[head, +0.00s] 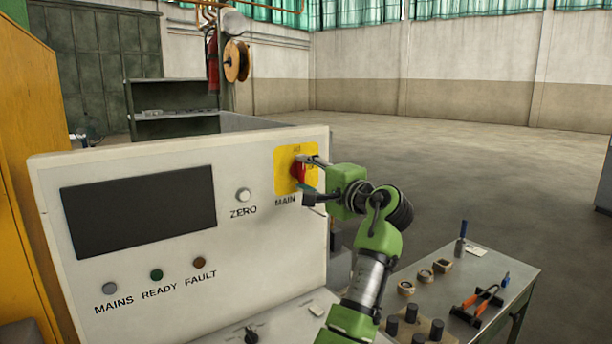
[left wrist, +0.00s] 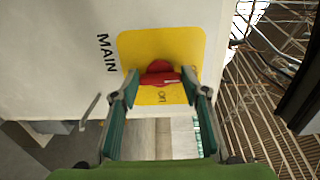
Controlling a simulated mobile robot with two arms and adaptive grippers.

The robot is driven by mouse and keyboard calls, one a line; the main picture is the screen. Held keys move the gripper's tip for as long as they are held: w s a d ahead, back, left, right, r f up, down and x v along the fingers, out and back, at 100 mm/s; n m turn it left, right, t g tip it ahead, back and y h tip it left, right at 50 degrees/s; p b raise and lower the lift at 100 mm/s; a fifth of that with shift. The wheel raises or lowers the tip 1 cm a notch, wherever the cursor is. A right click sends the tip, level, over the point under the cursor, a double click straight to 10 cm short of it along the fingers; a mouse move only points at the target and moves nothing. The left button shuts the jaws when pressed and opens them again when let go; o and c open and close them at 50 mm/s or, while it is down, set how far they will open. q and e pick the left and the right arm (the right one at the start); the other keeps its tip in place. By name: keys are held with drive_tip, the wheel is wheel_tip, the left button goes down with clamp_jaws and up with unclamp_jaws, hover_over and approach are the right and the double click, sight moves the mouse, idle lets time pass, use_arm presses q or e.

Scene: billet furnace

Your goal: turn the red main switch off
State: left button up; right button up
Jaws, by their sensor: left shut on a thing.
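The red main switch (head: 298,171) is a knob on a yellow plate (head: 282,174) at the right end of the white panel, above the word MAIN. In the left wrist view the red switch (left wrist: 159,69) sits between my fingertips, its handle running across the picture. Small lettering on the yellow plate (left wrist: 190,45) is too small to read surely. My left gripper (head: 308,176) is at the plate and shut on the switch; its fingers also show in the left wrist view (left wrist: 160,82). The gripper partly hides the switch in the head view. My right gripper is not in view.
The panel (head: 100,275) carries a dark screen (head: 138,212), a ZERO button (head: 243,195) and three lamps. Open floor (head: 460,150) lies behind.

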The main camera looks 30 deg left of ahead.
use_arm(q)
drive_tip(key=o, duration=1)
drive_tip(key=shift+r, duration=0.3)
drive_tip(key=shift+o, duration=0.5)
drive_tip(key=shift+w+a+f, duration=0.15)
drive_tip(key=shift+a+f, duration=0.05)
drive_tip(key=shift+f, duration=0.05)
drive_tip(key=shift+d, duration=0.25)
drive_tip(key=v, duration=1.1)
drive_tip(key=shift+s+d, duration=0.2)
